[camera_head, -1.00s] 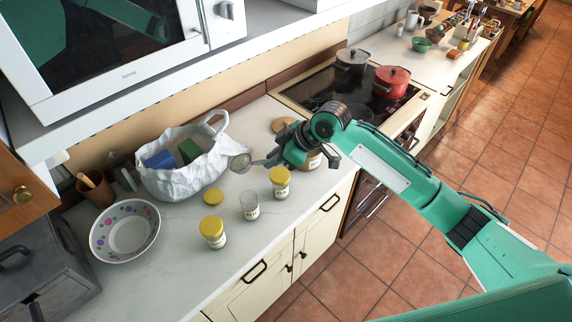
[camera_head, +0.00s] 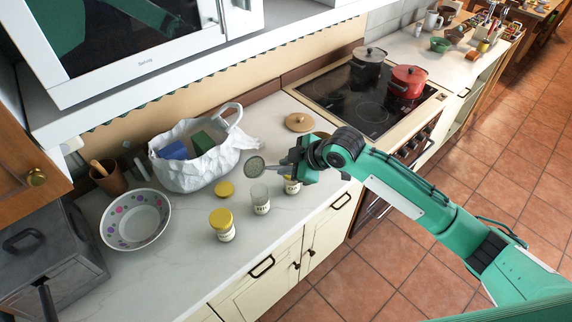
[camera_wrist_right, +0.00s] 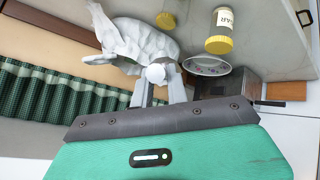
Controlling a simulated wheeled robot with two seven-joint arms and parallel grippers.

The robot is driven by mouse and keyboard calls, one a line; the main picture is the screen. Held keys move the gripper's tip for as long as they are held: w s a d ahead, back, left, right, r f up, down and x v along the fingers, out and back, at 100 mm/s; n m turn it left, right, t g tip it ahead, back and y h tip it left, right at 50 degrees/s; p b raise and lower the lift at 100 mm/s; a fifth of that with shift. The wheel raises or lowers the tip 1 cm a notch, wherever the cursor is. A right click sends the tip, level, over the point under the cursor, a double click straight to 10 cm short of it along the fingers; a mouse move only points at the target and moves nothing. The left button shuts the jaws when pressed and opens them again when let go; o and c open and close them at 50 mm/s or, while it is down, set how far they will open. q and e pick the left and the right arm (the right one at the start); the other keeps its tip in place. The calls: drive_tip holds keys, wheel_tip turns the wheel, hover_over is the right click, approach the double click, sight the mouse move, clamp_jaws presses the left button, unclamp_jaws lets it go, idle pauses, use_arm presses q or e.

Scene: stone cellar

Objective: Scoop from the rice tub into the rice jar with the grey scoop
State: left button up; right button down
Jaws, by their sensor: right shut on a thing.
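My right gripper (camera_head: 292,166) is shut on the grey scoop (camera_head: 256,165), above the counter. The scoop's bowl points left, behind the open glass jar (camera_head: 261,203); I cannot tell what is in it. The glass jar has a label too small to read; I take it as the rice jar. A round yellow lid (camera_head: 225,188) lies to its left. A tub (camera_head: 321,135), perhaps the rice tub, is mostly hidden behind my right arm. My left gripper is not in view.
A yellow-lidded jar (camera_head: 222,226) stands left of the glass jar; another (camera_head: 292,186) is partly behind my gripper. A white bag (camera_head: 190,168), patterned bowl (camera_head: 135,220) and wooden lid (camera_head: 299,122) stand around. The hob (camera_head: 365,105) holds two pots. The front-left counter is clear.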

drive_tip(key=n+t+b, duration=0.1)
drive_tip(key=b, duration=0.2)
drive_tip(key=n+t+b, duration=0.1)
drive_tip(key=n+b, duration=0.1)
drive_tip(key=b, duration=0.1)
drive_tip(key=s+n+t+b, duration=0.1)
drive_tip(key=b, duration=0.2)
drive_tip(key=shift+f+n+t, duration=0.3)
drive_tip(key=shift+f+n, duration=0.1)
idle(0.4)
drive_tip(key=shift+f+b, duration=0.1)
drive_tip(key=shift+b, duration=0.25)
drive_tip(key=shift+s+n+t+b, duration=0.1)
drive_tip(key=shift+n+t+b, duration=0.25)
drive_tip(key=shift+n, duration=0.25)
drive_tip(key=shift+f, duration=0.15)
drive_tip(key=shift+f+n+t+y+b, duration=0.1)
drive_tip(key=shift+n+t+y+b, duration=0.3)
drive_tip(key=shift+n+b, duration=0.2)
idle(0.8)
